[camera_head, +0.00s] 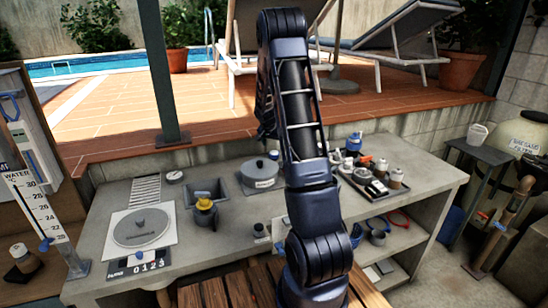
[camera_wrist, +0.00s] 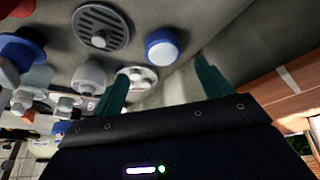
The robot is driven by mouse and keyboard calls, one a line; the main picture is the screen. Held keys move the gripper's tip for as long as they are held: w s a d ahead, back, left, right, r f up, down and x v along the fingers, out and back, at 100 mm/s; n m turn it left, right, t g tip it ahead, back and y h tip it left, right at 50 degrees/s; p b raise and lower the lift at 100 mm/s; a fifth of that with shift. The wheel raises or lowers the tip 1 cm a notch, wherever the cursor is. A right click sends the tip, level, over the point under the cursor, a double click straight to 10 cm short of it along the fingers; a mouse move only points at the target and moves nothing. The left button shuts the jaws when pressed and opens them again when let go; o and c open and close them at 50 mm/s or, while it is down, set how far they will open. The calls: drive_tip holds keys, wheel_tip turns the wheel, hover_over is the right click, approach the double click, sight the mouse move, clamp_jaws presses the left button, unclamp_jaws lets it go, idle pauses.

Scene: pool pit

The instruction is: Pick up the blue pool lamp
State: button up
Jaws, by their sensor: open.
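A round lamp with a blue rim and a white domed face (camera_wrist: 161,47) shows in the wrist view, on the grey counter surface just beyond my fingertips. My gripper (camera_wrist: 160,78) is open, with its two green fingers spread apart and nothing held between them. The lamp appears in line with the gap between the fingers but apart from them. In the head view my arm covers the middle of the counter and hides my gripper. A small blue object (camera_head: 354,142) shows right of the arm there; I cannot tell whether it is the same lamp.
In the wrist view, a grey slotted drain cover (camera_wrist: 100,27), a white fitting (camera_wrist: 88,76) and a blue-and-white object (camera_wrist: 22,50) lie close by. The counter (camera_head: 105,190) holds a scale (camera_head: 141,228), a lidded grey pot (camera_head: 259,172) and a dark tray of small items (camera_head: 372,190).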

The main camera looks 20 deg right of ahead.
sight(274, 153)
drive_tip(key=shift+a+x, duration=0.1)
drive_tip(key=shift+x, duration=1.8)
drive_tip(key=shift+a+x, duration=0.15)
drive_tip(key=shift+x, duration=1.75)
drive_tip(key=shift+w, duration=0.1)
drive_tip(key=c, duration=1.1)
